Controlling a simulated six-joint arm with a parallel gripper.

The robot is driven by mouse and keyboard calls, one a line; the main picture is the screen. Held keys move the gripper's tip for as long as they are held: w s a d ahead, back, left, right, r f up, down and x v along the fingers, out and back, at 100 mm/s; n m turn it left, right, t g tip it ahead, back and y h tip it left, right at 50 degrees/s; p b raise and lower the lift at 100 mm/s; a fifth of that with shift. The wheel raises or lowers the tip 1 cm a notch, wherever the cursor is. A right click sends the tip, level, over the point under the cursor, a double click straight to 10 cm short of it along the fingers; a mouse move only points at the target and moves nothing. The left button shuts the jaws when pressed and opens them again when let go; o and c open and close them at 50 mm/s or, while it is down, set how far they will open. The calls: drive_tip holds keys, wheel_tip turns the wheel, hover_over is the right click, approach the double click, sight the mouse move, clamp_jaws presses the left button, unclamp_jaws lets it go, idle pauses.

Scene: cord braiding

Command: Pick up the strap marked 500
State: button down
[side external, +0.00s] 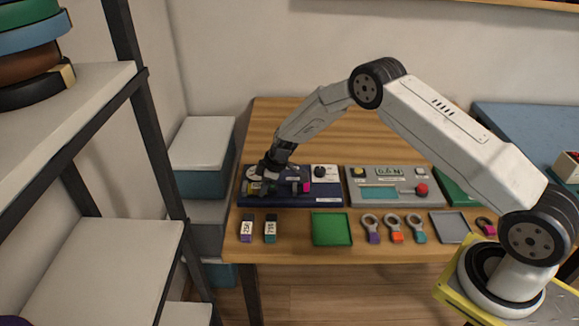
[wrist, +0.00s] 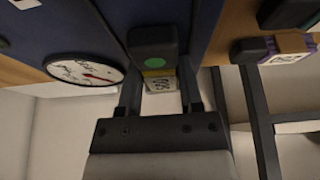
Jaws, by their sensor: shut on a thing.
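My gripper (side external: 267,180) is over the dark blue device at the left of the table in the side view. In the wrist view its two fingers (wrist: 158,85) are shut on a strap (wrist: 159,83) with a white label and a yellow band. The label appears upside down and seems to read 500. Two other labelled straps, one purple (side external: 247,228) and one teal (side external: 270,228), lie near the front left of the table.
The dark blue device (side external: 328,197) carries a round dial (wrist: 85,72) and a magenta piece (side external: 305,187). A grey device (side external: 392,185) with a red knob stands beside it. A green tray (side external: 332,229), several ringed tags (side external: 394,230) and a grey tray (side external: 450,227) line the front.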

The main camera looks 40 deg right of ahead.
sight(258, 186)
drive_tip(key=shift+r, duration=0.15)
drive_tip(key=shift+r, duration=0.45)
wheel_tip(258, 186, up, 3)
drive_tip(key=shift+s+f, duration=0.1)
drive_tip(key=s+r, duration=0.9)
drive_tip(key=s, duration=0.4)
drive_tip(key=shift+s+r, duration=0.3)
drive_tip(key=shift+s, duration=0.1)
